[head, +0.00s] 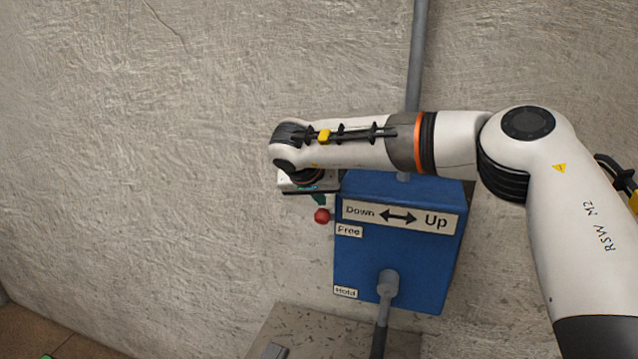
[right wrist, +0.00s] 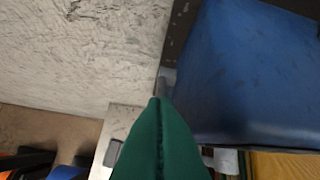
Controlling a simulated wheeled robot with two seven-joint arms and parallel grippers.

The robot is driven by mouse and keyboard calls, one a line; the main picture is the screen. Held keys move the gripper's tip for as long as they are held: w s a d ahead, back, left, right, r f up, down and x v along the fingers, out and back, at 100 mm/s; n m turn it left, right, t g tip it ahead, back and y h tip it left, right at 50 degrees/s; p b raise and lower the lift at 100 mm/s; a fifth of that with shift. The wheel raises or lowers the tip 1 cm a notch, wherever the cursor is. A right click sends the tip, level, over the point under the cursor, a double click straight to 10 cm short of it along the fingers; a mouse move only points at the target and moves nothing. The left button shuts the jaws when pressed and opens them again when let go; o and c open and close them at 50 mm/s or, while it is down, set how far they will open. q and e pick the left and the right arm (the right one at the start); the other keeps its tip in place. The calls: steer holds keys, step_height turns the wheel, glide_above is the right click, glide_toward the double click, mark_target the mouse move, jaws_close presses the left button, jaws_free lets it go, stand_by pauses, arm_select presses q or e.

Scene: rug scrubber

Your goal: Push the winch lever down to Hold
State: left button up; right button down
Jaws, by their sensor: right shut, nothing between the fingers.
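The blue winch box (head: 395,262) is mounted on the wall in the head view. Its lever ends in a red knob (head: 321,216) at the box's left side, level with the "Free" label (head: 349,231). The "Hold" label (head: 345,292) is lower on the same edge. My right gripper (head: 319,199) points down just above the red knob, mostly hidden under its wrist; whether it touches the knob I cannot tell. In the right wrist view its green fingers (right wrist: 158,135) are shut and empty, beside the blue box (right wrist: 255,75). My left gripper is out of view.
A "Down–Up" sign (head: 400,217) is on the box front. A grey crank (head: 387,285) sticks out below it. A grey pipe (head: 417,55) runs up the wall behind my right arm. A speckled grey surface (head: 310,325) lies beneath the box. The wall left of the knob is clear.

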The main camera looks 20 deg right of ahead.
steer(key=shift+w, duration=0.1)
steer(key=shift+f, duration=0.1)
steer(key=shift+s+a+f+t+h+b, duration=0.2)
steer(key=shift+s+f+t+h+b, duration=0.15)
steer(key=shift+b, duration=0.6)
steer(key=shift+s+a+f+b, duration=0.2)
steer(key=shift+f+b, duration=0.25)
steer(key=shift+b, duration=0.35)
step_height(320, 180, down, 12)
steer(key=s+a+t+h+b, duration=0.1)
steer(key=s+t+h+b, duration=0.1)
steer(key=b, duration=1.4)
steer(key=shift+s+a+t+b, duration=0.25)
steer(key=shift+s+t+b, duration=0.05)
steer(key=shift+t, duration=0.25)
steer(key=shift+f, duration=0.2)
